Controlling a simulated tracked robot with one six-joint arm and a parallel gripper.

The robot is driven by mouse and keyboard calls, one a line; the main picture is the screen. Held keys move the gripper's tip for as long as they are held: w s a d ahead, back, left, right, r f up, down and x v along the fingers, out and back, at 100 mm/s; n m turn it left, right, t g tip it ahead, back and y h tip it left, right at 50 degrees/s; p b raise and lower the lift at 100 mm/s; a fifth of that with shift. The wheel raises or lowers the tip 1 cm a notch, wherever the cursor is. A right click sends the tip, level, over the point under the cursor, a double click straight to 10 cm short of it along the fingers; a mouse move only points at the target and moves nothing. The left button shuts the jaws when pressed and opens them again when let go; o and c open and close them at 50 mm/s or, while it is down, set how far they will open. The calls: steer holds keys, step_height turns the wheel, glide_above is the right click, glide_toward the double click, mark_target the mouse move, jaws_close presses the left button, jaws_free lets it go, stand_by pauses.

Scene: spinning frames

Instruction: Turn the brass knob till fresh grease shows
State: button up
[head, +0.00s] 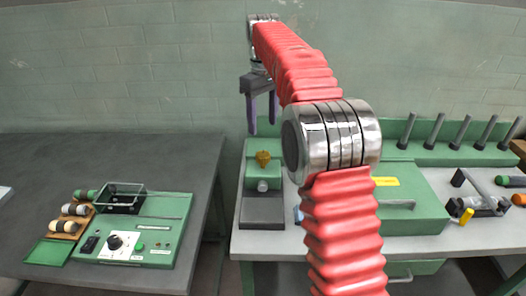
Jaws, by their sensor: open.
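A small brass knob (263,158) sits on top of a green block-like unit (253,180) on the light bench, just left of my arm. My gripper (262,133) hangs above and just behind the knob in the picture, fingers pointing down, with a gap between them. It is open and holds nothing. The fingertips look close over the knob, but I cannot tell the exact distance. A round light-coloured fitting (263,186) is on the unit's front, below the knob. I cannot make out any grease.
A dark table (150,165) on the left carries a green control panel (140,225) and a rack of spools (70,222). On the light bench, a green case (405,205), a row of dark pegs (461,131) and tools (480,205) lie to the right.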

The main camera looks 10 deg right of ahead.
mark_target(263, 154)
step_height(263, 154, down, 12)
steer(key=shift+r, duration=0.25)
stand_by(0.4)
steer(key=c, duration=1.1)
